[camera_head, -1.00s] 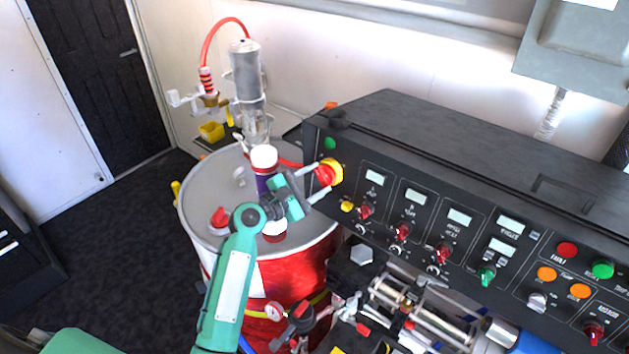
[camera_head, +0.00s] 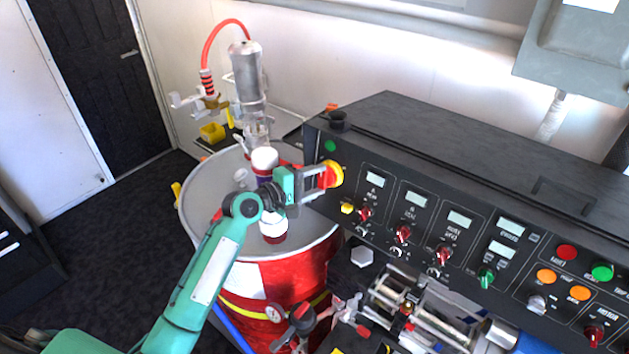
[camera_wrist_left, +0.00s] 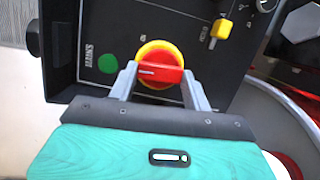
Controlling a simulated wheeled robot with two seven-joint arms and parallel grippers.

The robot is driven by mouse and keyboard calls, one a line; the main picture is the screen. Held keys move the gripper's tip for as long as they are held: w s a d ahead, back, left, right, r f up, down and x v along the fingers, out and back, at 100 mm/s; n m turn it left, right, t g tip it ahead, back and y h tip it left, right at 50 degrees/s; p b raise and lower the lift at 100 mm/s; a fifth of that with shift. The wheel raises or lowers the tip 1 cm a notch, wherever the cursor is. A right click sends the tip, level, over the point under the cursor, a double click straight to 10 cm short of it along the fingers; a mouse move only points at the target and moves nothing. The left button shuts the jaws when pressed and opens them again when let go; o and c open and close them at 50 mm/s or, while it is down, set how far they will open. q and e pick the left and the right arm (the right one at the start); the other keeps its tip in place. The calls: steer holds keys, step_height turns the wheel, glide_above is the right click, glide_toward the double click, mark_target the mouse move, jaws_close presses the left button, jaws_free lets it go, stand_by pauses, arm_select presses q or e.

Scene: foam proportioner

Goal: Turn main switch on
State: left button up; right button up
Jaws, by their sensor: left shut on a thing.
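The main switch (camera_head: 334,173) is a red rotary handle on a round yellow plate at the left end of the black control panel's front. In the left wrist view the red handle (camera_wrist_left: 160,72) lies crosswise over the yellow plate, between my two grey fingers. My left gripper (camera_head: 322,178) reaches it from the left, shut on the red handle with a finger at each end. In the left wrist view the gripper (camera_wrist_left: 160,88) covers the lower edge of the plate. My right gripper is not in view.
A green lamp (camera_wrist_left: 108,64) sits beside the switch. The black control panel (camera_head: 470,190) carries several knobs, displays and buttons. A drum (camera_head: 205,222) with a grey lid and bottles on it stands below my left arm. A yellow knob (camera_head: 347,208) is just below the switch.

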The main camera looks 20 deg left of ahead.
arm_select(q)
steer(key=m, duration=0.1)
steer(key=m+p, duration=0.1)
steer(key=m, duration=0.1)
steer(key=m+g+y, duration=0.1)
steer(key=m, duration=0.1)
steer(key=shift+r+p, duration=0.3)
steer(key=shift+p, duration=0.1)
steer(key=shift+d+m+y+p, duration=0.1)
steer(key=shift+m+y+p, duration=0.6)
steer(key=shift+m, duration=1.4)
steer(key=o, duration=1)
steer(key=shift+f, duration=0.1)
steer(key=shift+s+a, duration=0.2)
steer(key=shift+s, duration=0.1)
steer(key=shift+r+b+v, duration=0.2)
steer(key=shift+b+v, duration=2.25)
steer(key=shift+v, duration=4.05)
